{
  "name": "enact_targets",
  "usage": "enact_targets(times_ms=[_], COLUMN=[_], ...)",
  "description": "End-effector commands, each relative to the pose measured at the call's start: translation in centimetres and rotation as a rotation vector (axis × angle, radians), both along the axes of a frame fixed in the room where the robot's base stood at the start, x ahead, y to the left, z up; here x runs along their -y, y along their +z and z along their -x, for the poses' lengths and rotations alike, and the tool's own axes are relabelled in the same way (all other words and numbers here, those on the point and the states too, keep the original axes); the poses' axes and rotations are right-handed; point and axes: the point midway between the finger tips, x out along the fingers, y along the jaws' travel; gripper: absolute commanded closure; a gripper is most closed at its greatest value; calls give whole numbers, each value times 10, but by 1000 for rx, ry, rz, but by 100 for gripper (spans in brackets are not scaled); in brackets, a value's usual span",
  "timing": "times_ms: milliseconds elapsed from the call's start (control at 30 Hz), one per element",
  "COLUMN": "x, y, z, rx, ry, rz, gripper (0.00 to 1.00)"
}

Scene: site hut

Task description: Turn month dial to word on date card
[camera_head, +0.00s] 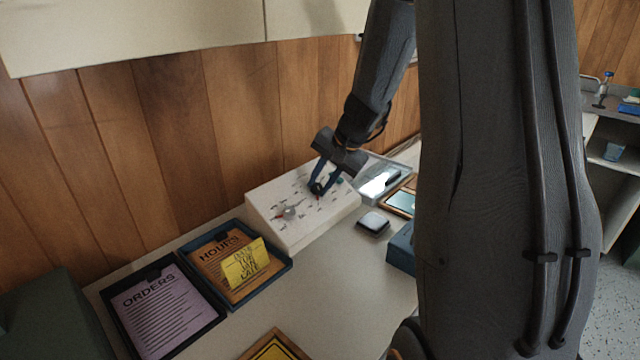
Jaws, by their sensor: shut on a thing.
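A white sloped panel box (270,225) stands on the counter against the wood wall, with small labels around its dials. A left dial (290,212) has a pale knob and a red pointer aimed left. My gripper (317,188) reaches down from above and is shut on the right dial (318,188), mostly hidden by the fingers; a red tip shows just below it. The labels are too small to read, so which dial is the month dial cannot be told. A yellow date card (245,264) stands tilted at the left; its lettering is blurred, with a line like "JAN".
An "ORDERS" tray (163,305) and an "HOURS" tray (215,255) lie to the left. A dark square item (373,223), a grey-blue tray (385,178) and a blue box (402,248) lie right of the panel. A cabinet (150,30) overhangs. Counter in front is mostly clear.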

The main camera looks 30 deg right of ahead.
Motion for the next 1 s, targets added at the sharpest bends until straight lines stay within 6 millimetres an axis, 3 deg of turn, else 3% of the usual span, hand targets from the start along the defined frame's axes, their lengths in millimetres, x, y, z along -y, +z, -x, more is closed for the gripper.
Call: enact_targets(times_ms=[33, 67, 167, 533, 1000], x=[0, 0, 0, 1, 16], y=[0, 0, 0, 5, 63], z=[1, 1, 0, 2, 30], rx=[0, 0, -1, 1, 1], ry=[1, 1, 0, 0, 0], rz=[0, 0, -1, 0, 1], gripper=[99, 74, 58, 58, 58])
